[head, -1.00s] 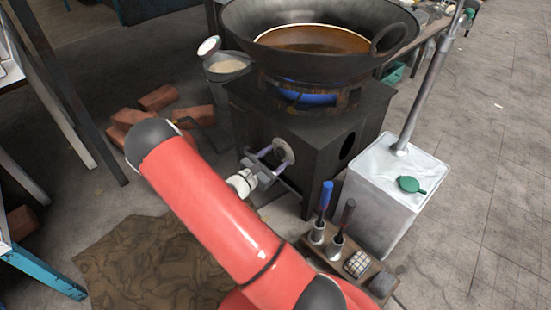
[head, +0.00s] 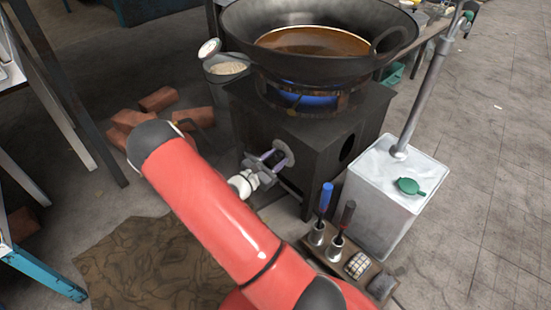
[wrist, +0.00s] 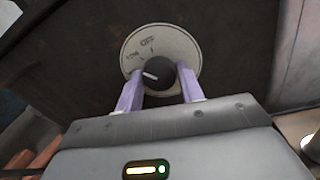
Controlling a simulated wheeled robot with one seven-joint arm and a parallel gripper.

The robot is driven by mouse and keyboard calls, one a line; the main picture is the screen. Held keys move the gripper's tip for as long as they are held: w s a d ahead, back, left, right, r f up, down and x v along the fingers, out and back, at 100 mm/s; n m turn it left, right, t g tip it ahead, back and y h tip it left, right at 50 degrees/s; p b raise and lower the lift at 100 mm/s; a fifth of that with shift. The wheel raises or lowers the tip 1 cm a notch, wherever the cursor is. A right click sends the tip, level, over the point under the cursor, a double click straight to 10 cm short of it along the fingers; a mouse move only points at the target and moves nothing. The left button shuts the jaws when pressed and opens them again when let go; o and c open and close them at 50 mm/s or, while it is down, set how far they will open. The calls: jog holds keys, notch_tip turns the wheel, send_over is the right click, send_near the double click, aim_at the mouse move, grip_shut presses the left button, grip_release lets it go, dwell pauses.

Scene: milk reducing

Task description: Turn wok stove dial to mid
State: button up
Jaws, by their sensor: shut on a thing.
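The stove dial is a black round knob (wrist: 160,75) on a pale round plate (wrist: 178,42) in the wrist view. The plate reads OFF near its top, with what looks like LOW to the left. The knob's white mark points left, roughly toward the lettering at left. My gripper (wrist: 160,84) has its lavender fingers on both sides of the knob, shut on it. In the head view my gripper (head: 272,158) reaches the plate (head: 284,152) on the dark stove's front (head: 315,150). A blue flame (head: 308,98) burns under the wok (head: 350,72), which holds brown liquid.
A white can (head: 385,195) with a green cap stands right of the stove. A tool holder (head: 350,262) with blue- and black-handled tools is in front. Bricks (head: 130,120) and a bucket (head: 226,85) lie left. A brown cloth (head: 150,265) covers floor at lower left.

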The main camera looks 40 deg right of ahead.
jog(key=n+p, duration=0.3)
jog(key=shift+r, duration=0.25)
jog(key=shift+f+n+p, duration=0.1)
jog(key=shift+n+p, duration=1.3)
jog(key=shift+n, duration=0.6)
jog(key=shift+y, duration=0.3)
jog(key=o, duration=1)
jog(key=shift+f, duration=0.1)
jog(key=v, duration=0.7)
jog(key=shift+a, duration=0.45)
